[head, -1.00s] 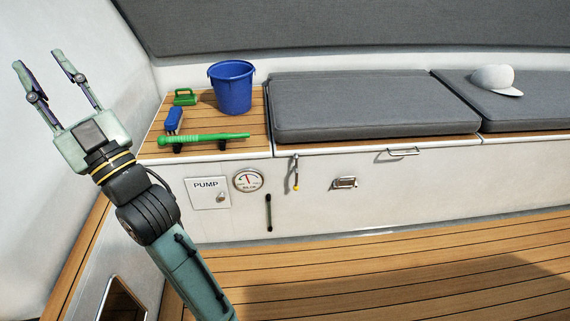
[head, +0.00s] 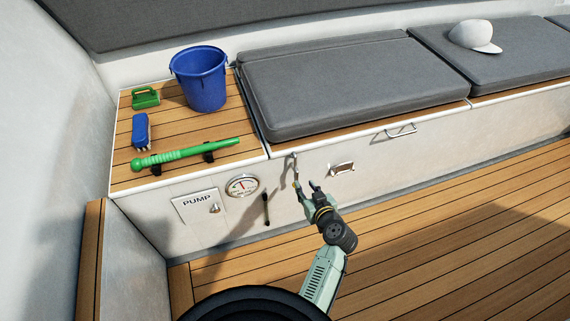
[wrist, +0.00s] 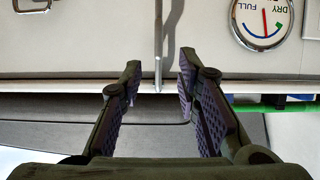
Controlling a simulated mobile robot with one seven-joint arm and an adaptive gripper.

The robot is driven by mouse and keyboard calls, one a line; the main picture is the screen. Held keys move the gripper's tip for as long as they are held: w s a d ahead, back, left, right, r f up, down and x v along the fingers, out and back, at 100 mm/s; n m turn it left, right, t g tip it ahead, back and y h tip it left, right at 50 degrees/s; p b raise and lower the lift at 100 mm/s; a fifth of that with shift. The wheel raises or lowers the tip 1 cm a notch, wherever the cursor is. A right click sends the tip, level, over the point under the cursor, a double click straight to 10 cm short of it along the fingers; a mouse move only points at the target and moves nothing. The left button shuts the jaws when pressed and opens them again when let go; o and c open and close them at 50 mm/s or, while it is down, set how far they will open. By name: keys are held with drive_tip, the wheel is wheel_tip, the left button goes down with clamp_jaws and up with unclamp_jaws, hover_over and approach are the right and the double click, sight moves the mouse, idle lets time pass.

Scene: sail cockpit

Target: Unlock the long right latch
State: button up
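The long latch (head: 295,168) is a thin metal bar hanging on the white locker front, just below the wooden lid edge and right of the round gauge. My gripper (head: 306,187) is open and empty close to its lower end. In the wrist view, which is upside down, the latch (wrist: 158,35) runs vertically in line with the gap between my open fingers (wrist: 160,82). Neither finger visibly touches it. In the head view my gripper partly hides the latch's lower end.
A small metal latch (head: 342,168) and a bar handle (head: 401,130) sit farther right. The gauge (head: 242,185), PUMP panel (head: 198,205) and black bar (head: 266,209) are left. A green handle (head: 185,154), blue bucket (head: 203,78) and cushion (head: 325,85) lie above. The floor (head: 450,215) is clear.

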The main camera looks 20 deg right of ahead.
sight(298, 175)
drive_tip(key=p+x, duration=0.1)
drive_tip(key=x, duration=0.9)
drive_tip(key=shift+w+f+p, duration=0.2)
drive_tip(key=shift+f+p, duration=0.05)
drive_tip(key=shift+p, duration=0.1)
clamp_jaws()
idle(0.4)
